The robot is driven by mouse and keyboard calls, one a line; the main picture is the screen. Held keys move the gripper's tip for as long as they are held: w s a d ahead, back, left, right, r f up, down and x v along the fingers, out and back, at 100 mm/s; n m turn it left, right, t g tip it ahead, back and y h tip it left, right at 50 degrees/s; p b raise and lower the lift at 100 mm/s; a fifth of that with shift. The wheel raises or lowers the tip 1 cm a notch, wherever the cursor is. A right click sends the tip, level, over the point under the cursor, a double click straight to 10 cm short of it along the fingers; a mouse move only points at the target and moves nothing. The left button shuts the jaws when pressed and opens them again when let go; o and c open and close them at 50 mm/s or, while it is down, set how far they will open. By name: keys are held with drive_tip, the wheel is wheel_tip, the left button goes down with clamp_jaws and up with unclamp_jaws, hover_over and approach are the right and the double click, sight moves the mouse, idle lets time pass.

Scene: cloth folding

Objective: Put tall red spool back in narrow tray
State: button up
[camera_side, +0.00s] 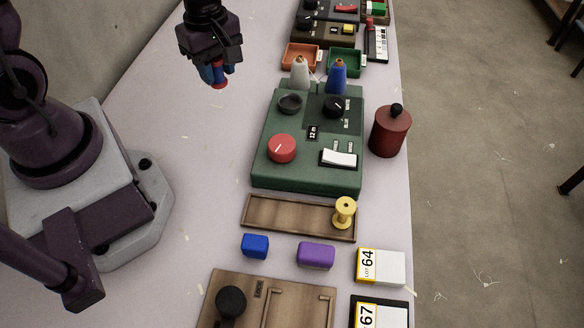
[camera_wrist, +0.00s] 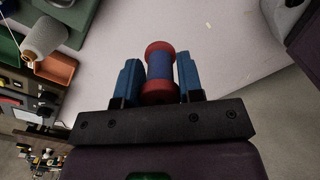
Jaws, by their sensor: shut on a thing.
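My gripper (camera_side: 214,70) is shut on a spool with red ends and a dark blue middle. The spool (camera_side: 219,85) is held in the air above the pale table, at the top left of the side view. In the wrist view the same spool (camera_wrist: 158,72) stands between the two blue fingers of my gripper (camera_wrist: 157,78). The narrow wooden tray (camera_side: 285,216) lies below the green machine in the side view, well away from my gripper. A yellow spool (camera_side: 344,212) stands at the tray's right end; its left and middle are bare.
A green machine (camera_side: 270,168) with a red knob and two thread cones stands between my gripper and the tray. A dark red canister (camera_side: 389,131) is at its right. Blue (camera_side: 255,245) and purple (camera_side: 315,255) blocks lie below the tray. The table left of the machine is clear.

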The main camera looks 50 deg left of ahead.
sight(300, 218)
drive_tip(key=d+m, duration=0.2)
drive_tip(key=d, duration=0.2)
drive_tip(key=d+f+m, duration=0.1)
drive_tip(key=d, duration=0.3)
drive_tip(key=w+d+f+m, duration=0.1)
drive_tip(key=d+m, duration=0.1)
drive_tip(key=d, duration=0.3)
drive_tip(key=shift+d+m, duration=0.1)
drive_tip(key=shift+m, duration=0.2)
drive_tip(key=s+d+f+m, duration=0.2)
drive_tip(key=d+m, duration=0.4)
drive_tip(key=d, duration=0.7)
drive_tip(key=shift+m, duration=0.4)
drive_tip(key=shift+w+f, duration=0.15)
drive_tip(key=shift+f, duration=1.85)
drive_tip(key=shift+w+f, duration=0.1)
drive_tip(key=shift+f, duration=1.85)
drive_tip(key=shift+f, duration=0.15)
drive_tip(key=o, duration=1)
drive_tip(key=shift+c, duration=0.2)
